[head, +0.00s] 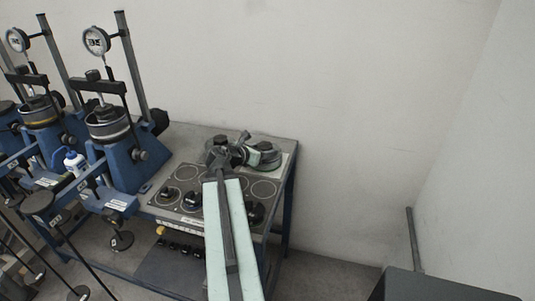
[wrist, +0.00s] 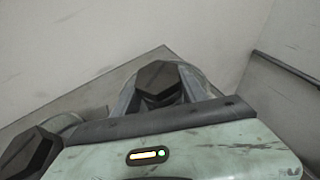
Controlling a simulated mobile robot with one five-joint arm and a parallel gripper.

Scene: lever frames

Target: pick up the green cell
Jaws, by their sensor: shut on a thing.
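The green cell (head: 265,157) shows in the head view as a pale green round body with dark parts, at the far right corner of the bench. My gripper (head: 242,148) is beside it, at the end of my pale green arm, and is shut on it. The exact contact is too small to make out in the head view. In the wrist view a dark faceted piece (wrist: 158,79) stands just beyond my gripper's housing, with grey sides around it. The housing hides most of what is below.
The bench top (head: 222,130) has a dark panel with ringed places (head: 187,172) and several black pieces. Blue presses (head: 118,160) with dial gauges stand to the left. A wall is close behind. Clear floor (head: 325,272) lies right of the bench.

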